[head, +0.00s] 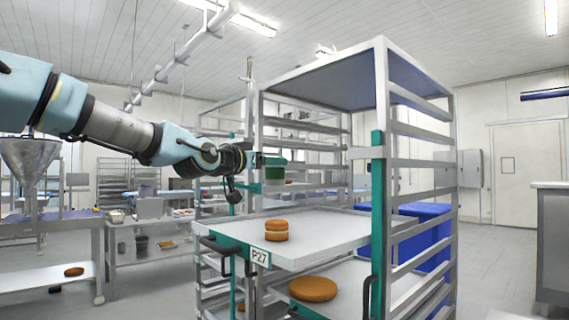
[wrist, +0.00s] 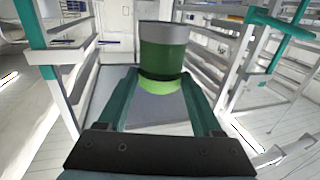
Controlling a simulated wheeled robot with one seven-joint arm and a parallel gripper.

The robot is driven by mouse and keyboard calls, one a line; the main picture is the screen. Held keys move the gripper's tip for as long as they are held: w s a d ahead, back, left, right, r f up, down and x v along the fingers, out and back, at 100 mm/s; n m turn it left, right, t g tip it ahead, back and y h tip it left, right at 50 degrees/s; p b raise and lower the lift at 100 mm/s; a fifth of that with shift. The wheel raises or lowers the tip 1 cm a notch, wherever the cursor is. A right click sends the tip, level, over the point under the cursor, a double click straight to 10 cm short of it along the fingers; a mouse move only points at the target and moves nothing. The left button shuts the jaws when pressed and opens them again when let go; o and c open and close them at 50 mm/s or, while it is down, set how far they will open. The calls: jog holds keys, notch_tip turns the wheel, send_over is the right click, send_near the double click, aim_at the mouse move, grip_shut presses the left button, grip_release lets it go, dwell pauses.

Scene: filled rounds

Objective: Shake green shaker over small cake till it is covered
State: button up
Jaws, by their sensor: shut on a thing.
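My gripper (head: 265,168) is shut on the green shaker (head: 275,174), holding it in the air above the upper tray. In the wrist view the shaker (wrist: 163,52) sits between the two teal fingers, with a grey upper end and a green body. The small cake (head: 277,230), round and brown with a pale middle band, sits on the upper tray (head: 330,228), below the shaker and apart from it. A light green patch (wrist: 161,87) shows below the shaker in the wrist view; I cannot tell whether it is on the shaker or beneath it.
The tray sits in a tall metal rack (head: 381,95) with teal posts. A larger brown cake (head: 313,289) lies on the tray below. Blue crates (head: 425,235) stand behind the rack. A metal table (head: 50,222) with a funnel is at left.

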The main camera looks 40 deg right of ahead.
aim_at(270, 178)
jog(key=shift+s+d+r, duration=0.1)
jog(key=shift+d, duration=0.25)
jog(key=shift+f+b, duration=1.5)
jog(key=shift+f, duration=0.6)
